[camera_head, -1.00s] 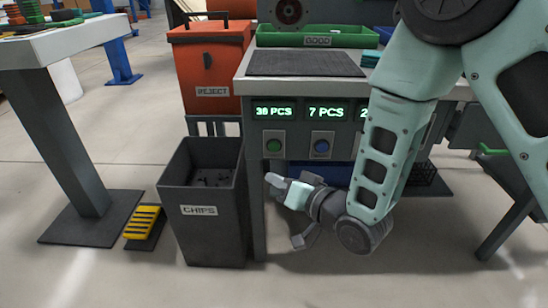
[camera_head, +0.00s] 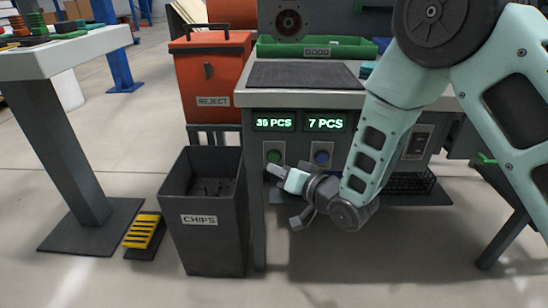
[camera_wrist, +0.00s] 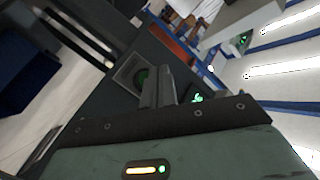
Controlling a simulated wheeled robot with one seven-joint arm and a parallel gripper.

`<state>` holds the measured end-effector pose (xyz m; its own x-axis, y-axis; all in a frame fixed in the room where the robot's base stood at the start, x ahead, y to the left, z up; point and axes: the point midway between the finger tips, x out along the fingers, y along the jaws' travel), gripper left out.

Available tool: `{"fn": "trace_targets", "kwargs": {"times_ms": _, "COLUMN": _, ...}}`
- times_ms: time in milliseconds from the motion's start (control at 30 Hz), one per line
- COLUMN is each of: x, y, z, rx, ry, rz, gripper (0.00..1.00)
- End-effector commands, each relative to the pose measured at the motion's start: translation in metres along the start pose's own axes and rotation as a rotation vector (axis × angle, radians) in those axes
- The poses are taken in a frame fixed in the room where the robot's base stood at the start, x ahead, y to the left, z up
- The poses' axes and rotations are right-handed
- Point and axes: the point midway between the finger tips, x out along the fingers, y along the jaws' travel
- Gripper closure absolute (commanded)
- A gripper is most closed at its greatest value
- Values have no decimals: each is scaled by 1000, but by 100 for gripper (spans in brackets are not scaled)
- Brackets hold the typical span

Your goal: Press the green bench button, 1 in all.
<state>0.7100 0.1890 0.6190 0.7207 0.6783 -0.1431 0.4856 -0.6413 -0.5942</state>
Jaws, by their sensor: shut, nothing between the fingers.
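The green bench button (camera_head: 274,156) sits on a light plate on the bench's front panel, below the "36 PCS" display (camera_head: 274,121). My gripper (camera_head: 270,170) is shut and empty, its tip just below the green button in the head view. In the wrist view the green button (camera_wrist: 142,78) shows partly behind the shut fingers (camera_wrist: 158,85). Whether the fingertips touch the button or plate cannot be told. A blue button (camera_head: 321,157) is to the right, under the "7 PCS" display (camera_head: 326,123).
A dark CHIPS bin (camera_head: 204,235) stands left of the gripper. An orange REJECT bin (camera_head: 210,85) is behind it. A green GOOD tray (camera_head: 310,48) sits on the bench top. A yellow-topped pedal (camera_head: 143,232) lies on the floor.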

Motion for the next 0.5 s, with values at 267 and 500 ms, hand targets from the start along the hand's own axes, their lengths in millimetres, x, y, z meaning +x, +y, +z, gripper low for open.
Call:
{"fn": "trace_targets", "kwargs": {"times_ms": 267, "x": 10, "y": 8, "z": -7, "rx": 0, "ry": -1, "rz": 0, "gripper": 100}}
{"fn": "trace_targets", "kwargs": {"times_ms": 500, "x": 11, "y": 8, "z": -8, "rx": 0, "ry": -1, "rz": 0, "gripper": 100}}
